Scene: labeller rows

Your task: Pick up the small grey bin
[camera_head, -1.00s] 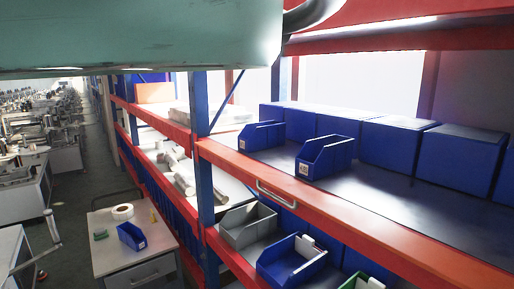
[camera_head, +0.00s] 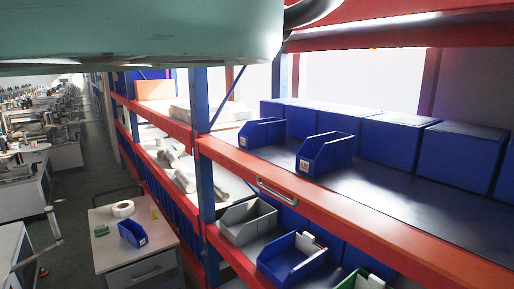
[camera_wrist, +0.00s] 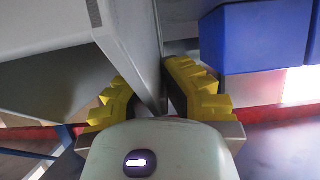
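The small grey bin (camera_head: 238,228) is an open-fronted tray on the lower shelf in the head view, beside the blue upright. It stands left of a blue bin. My gripper (camera_wrist: 150,98) shows only in the wrist view. Its two stepped yellow fingers are spread apart, one on each side of a thin light grey edge that runs between them. Wide grey surfaces fill the upper left there; I cannot tell if they belong to the grey bin. No grip on the edge is visible. In the head view my gripper is out of frame.
A blue bin (camera_head: 290,264) with white items stands right of the grey bin. The upper shelf (camera_head: 400,205) holds blue bins and boxes, with a red beam in front. A drawer trolley (camera_head: 110,255) carries a small blue bin (camera_head: 132,234). The aisle lies at left.

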